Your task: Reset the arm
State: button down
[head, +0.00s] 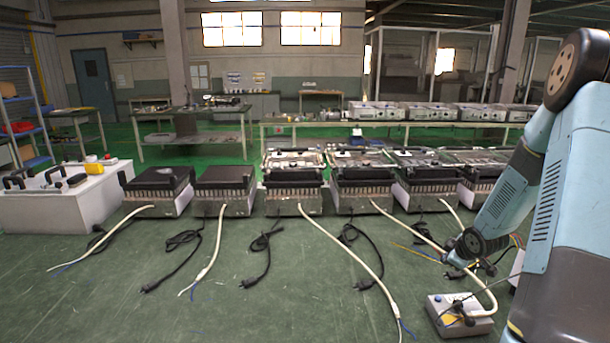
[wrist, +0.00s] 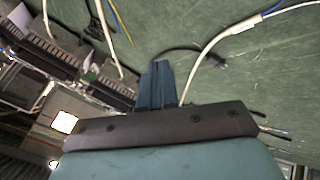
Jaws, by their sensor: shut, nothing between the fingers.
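My arm fills the right side of the head view. It is light blue with dark joints, and its forearm slants down and left from a raised joint. My gripper (wrist: 157,68) shows at the middle of the wrist view, with its blue fingers closed together and nothing between them. The green floor and cables show past the fingers. In the head view I cannot make out the fingers clearly.
Several heating units (head: 223,190) stand in a row on the floor, with white and black cables trailing forward. A small control box (head: 459,315) lies near my arm at the lower right. A white case (head: 68,196) stands at left. Open floor lies in front.

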jog(key=s+a+r+m+h, duration=0.1)
jog(key=s+a+r+m, duration=0.2)
jog(key=r, duration=0.5)
jog(key=s+a+r+m+g+h, duration=0.1)
jog(key=s+a+r, duration=0.3)
jog(key=r, duration=0.3)
jog(key=s+a+r+m+h, duration=0.1)
jog(key=s+a+r+m, duration=0.2)
jog(key=r, duration=0.5)
jog(key=s+a+r+m+y, duration=0.1)
jog(key=s+a+r, duration=0.1)
jog(key=s+a, duration=0.2)
jog(key=s+a+r+m+y, duration=0.1)
jog(key=s+a+r, duration=0.2)
jog(key=s, duration=0.8)
jog(key=s+a+r+m+g, duration=0.1)
jog(key=s+a+r, duration=0.2)
jog(key=s+a, duration=0.2)
jog(key=s, duration=0.2)
jog(key=shift+s+y, duration=0.35)
jog(key=shift+y, duration=0.05)
dwell(0.9)
